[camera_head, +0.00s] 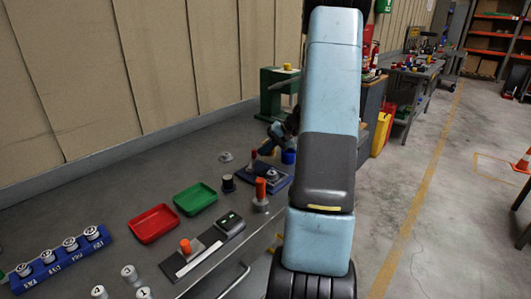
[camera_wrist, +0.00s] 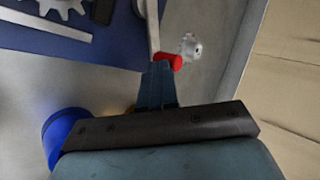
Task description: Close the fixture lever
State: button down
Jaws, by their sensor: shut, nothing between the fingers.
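The fixture is a blue plate (camera_head: 270,181) on the bench, left of my arm in the head view. In the wrist view its blue plate (camera_wrist: 110,45) carries a grey toothed gear (camera_wrist: 62,6). The grey lever bar (camera_wrist: 153,22) runs along the plate's edge and ends in a red knob (camera_wrist: 174,62). My gripper (camera_wrist: 158,68) is shut and empty, its fingertips right beside the red knob; I cannot tell whether they touch. In the head view my gripper (camera_head: 265,149) is small and dark above the fixture, partly hiding the lever.
A blue cup (camera_head: 288,156) stands close by the gripper; it also shows in the wrist view (camera_wrist: 62,135). An orange-handled piece (camera_head: 260,188) stands in front of the fixture. A green press (camera_head: 270,100) is behind. Green (camera_head: 195,199) and red (camera_head: 153,224) trays lie left.

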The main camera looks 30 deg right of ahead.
jog(key=w+n+g, duration=0.1)
jog(key=w+a+n+g+y, duration=0.1)
jog(key=n, duration=0.1)
jog(key=shift+w+n+g, duration=0.2)
jog(key=shift+n+g, duration=0.1)
jog(key=shift+w+a+n+g+y, duration=0.3)
jog(key=shift+w+a+n+g, duration=0.15)
jog(key=shift+n+g, duration=0.4)
jog(key=shift+w+a+n+g, duration=0.3)
jog(key=shift+n+g, duration=0.15)
jog(key=shift+n, duration=0.2)
jog(key=shift+a, duration=0.1)
jog(key=shift+r, duration=0.1)
jog(key=v, duration=0.7)
jog(key=shift+d, duration=0.45)
